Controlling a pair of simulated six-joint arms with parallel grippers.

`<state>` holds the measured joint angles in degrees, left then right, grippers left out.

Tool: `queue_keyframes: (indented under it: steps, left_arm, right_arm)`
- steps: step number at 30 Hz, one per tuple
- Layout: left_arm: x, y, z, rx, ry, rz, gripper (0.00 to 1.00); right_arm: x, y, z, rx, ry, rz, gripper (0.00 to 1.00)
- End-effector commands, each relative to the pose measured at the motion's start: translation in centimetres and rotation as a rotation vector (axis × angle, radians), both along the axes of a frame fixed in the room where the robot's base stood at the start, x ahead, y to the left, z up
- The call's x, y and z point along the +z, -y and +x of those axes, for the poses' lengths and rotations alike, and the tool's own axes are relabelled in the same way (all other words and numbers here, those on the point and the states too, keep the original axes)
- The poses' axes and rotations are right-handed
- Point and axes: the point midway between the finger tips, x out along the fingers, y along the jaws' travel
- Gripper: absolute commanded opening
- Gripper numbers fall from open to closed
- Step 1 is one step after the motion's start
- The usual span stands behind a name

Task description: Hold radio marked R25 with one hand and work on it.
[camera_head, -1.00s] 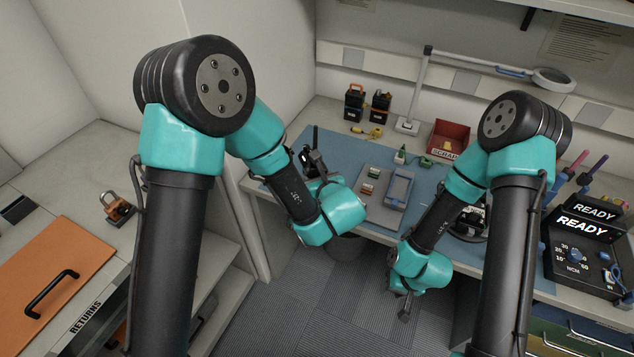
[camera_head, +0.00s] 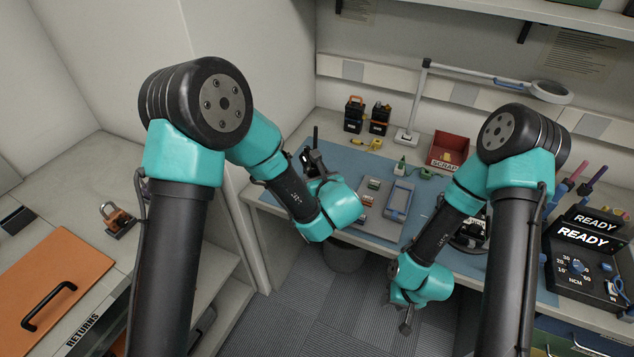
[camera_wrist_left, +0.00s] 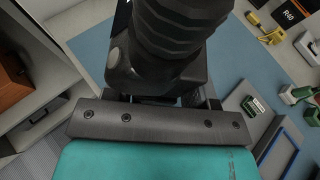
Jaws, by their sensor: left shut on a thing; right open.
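A dark radio (camera_head: 313,160) with a black antenna stands upright in my left gripper (camera_head: 318,184) at the left of the blue mat. In the left wrist view the radio (camera_wrist_left: 172,40) is a large, ribbed dark body close to the camera. My left gripper (camera_wrist_left: 165,100) is shut on it, with the fingertips mostly hidden. No marking is readable on the held radio, so I cannot tell whether it is R25. My right gripper (camera_head: 406,318) is open and empty, low in front of the bench edge.
A grey tray (camera_head: 379,226) with small parts and a blue-framed recess (camera_head: 398,200) lies on the mat. Behind stand a red scrap bin (camera_head: 444,158), a magnifier lamp (camera_head: 405,135) and black-orange units (camera_head: 354,116). A tester reading READY (camera_head: 585,265) stands right.

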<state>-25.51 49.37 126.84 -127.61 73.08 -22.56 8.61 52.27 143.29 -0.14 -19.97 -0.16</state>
Motion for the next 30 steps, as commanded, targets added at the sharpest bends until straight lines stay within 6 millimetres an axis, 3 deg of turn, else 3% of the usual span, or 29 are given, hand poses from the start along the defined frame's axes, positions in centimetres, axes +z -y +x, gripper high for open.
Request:
queue_keyframes:
  steps: [30]
  left_arm:
    - [0.0, 0.0, 4.7, 0.002, 0.001, -0.001, 0.09]
  right_arm:
    - [0.0, 0.0, 0.0, 0.000, 0.000, 0.000, 0.43]
